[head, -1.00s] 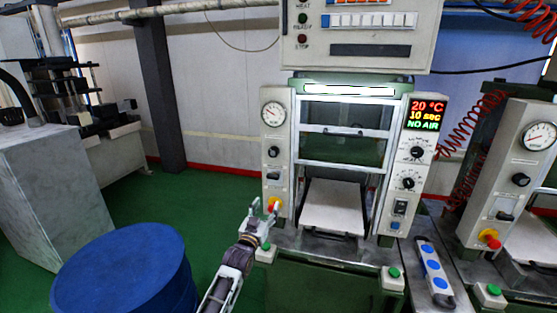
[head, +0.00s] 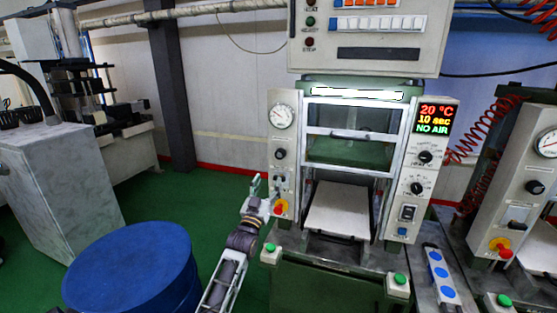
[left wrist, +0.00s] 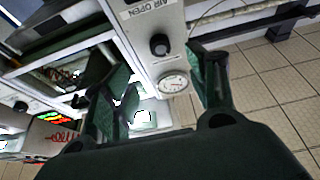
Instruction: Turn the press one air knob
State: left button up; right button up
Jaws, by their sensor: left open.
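Press one stands in the middle of the head view. Its black air knob (head: 280,154) is on the left column below a round gauge (head: 281,116). The knob also shows in the left wrist view (left wrist: 159,44), beside the words AIR OPEN. My left gripper (head: 266,188) is open and empty, in front of the lower left column and below the knob in the head view. In the left wrist view its two fingers (left wrist: 163,68) are spread wide, with the knob and gauge seen between them. The press display (head: 435,119) reads 20 °C, 10 sec, NO AIR. My right gripper is not in view.
A red and yellow switch (head: 281,207) is close to my left gripper. A green button (head: 270,247) sits at the press's front left. A blue drum (head: 130,255) stands at the lower left. A second press (head: 515,190) is at the right. Open green floor lies left of the press.

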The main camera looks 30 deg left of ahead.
aim_at(279, 157)
pick_arm(q)
jog(key=shift+p+x, duration=1.05)
jog(key=shift+x, duration=5.25)
jog(key=shift+w+a, duration=0.1)
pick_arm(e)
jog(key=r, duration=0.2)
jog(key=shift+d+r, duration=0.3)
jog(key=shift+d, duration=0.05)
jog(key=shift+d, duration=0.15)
pick_arm(q)
jog(key=shift+c, duration=0.6)
jog(key=c, duration=0.9)
